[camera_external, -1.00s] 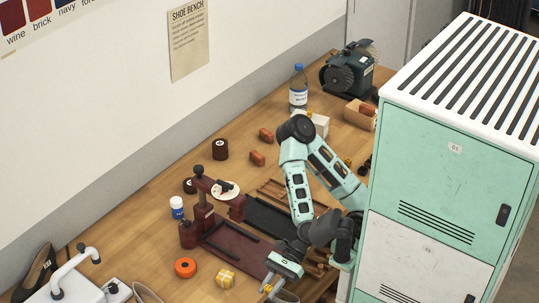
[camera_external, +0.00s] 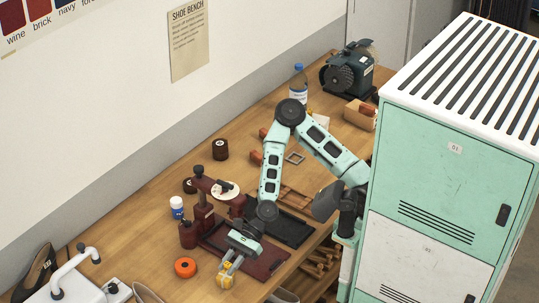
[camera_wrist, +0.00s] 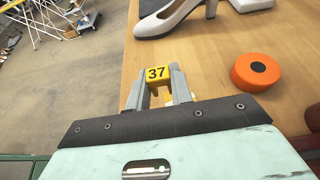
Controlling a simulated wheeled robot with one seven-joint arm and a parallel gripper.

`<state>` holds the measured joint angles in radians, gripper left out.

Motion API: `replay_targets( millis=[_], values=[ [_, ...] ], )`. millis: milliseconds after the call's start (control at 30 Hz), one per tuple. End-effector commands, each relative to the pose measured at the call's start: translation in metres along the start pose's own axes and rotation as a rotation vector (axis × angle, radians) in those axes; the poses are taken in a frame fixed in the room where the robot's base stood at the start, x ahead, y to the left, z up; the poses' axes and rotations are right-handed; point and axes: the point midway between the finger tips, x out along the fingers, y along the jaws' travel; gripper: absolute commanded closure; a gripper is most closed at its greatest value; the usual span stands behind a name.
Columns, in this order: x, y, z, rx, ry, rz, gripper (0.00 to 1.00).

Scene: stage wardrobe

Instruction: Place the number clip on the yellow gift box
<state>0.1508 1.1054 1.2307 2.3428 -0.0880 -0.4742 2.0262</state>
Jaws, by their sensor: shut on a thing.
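My gripper (camera_external: 229,267) is pointing down at the front of the bench, directly over the yellow gift box (camera_external: 225,281). The fingers cover part of the box in the outside view. In the wrist view my gripper (camera_wrist: 157,88) is shut on the yellow number clip (camera_wrist: 157,73), which bears a black 37 and sits between the fingertips. The gift box cannot be clearly made out in the wrist view. I cannot tell whether the clip touches the box.
An orange round tin (camera_external: 185,267) lies just left of the gripper. A dark red press (camera_external: 203,210) with its base plate stands behind it. A white-capped bottle (camera_external: 177,207) is further left. A white heeled shoe (camera_wrist: 176,18) stands on the bench. The bench edge is close.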

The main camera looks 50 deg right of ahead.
Motion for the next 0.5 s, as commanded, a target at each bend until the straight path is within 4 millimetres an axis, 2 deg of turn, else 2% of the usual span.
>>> replay_targets(
  millis=[33, 167, 500],
  values=[
    [0.000, -0.009, 0.001, 0.000, -0.002, -0.002, 0.99],
    [0.000, -0.018, 0.000, 0.000, -0.001, 0.000, 0.99],
    [0.013, -0.018, -0.032, 0.000, 0.000, 0.002, 0.99]
  ],
)
